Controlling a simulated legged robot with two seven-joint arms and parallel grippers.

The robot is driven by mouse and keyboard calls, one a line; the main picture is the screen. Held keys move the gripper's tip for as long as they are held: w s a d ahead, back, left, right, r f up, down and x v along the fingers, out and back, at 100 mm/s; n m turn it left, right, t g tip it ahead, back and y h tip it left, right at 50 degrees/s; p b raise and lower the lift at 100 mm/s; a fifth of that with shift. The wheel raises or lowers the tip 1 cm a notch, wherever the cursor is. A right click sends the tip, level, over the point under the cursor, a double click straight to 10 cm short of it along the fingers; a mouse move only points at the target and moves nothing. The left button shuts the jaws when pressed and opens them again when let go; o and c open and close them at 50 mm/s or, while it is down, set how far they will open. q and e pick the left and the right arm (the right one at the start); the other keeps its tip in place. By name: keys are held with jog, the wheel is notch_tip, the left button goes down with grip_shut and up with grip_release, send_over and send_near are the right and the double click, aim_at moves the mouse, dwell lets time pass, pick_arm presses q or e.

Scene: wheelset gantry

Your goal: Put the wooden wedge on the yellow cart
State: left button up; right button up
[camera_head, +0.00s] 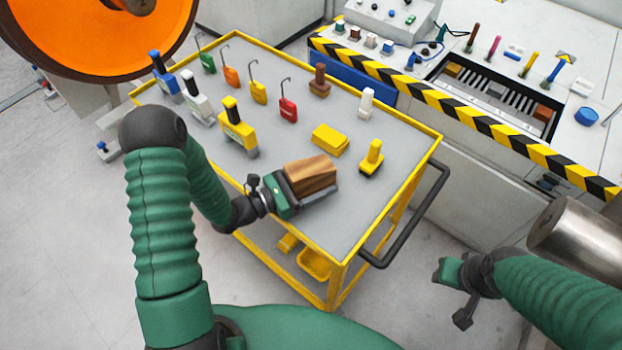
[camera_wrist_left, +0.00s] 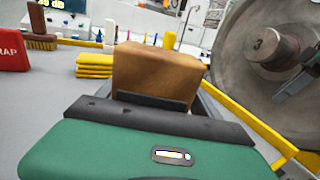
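The wooden wedge (camera_head: 311,174) is a brown block at my left gripper (camera_head: 312,186), over the grey top of the yellow cart (camera_head: 365,222). The gripper's dark fingers lie along the wedge's sides and look shut on it. In the left wrist view the wedge (camera_wrist_left: 157,70) stands up beyond the green gripper body, with a dark finger (camera_wrist_left: 150,101) across its near face. I cannot tell whether its underside touches the cart top. My right gripper (camera_head: 447,271) is at the lower right, away from the cart; its fingers cannot be made out.
The near right part is bare. A black handle (camera_head: 413,220) juts out on the right. A striped bench (camera_head: 470,115) stands behind.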

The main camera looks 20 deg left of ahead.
pick_arm(q)
jog(key=v, duration=1.1)
jog(key=shift+a, duration=0.35)
jog(key=shift+s+a, duration=0.15)
jog(key=shift+s, duration=0.15)
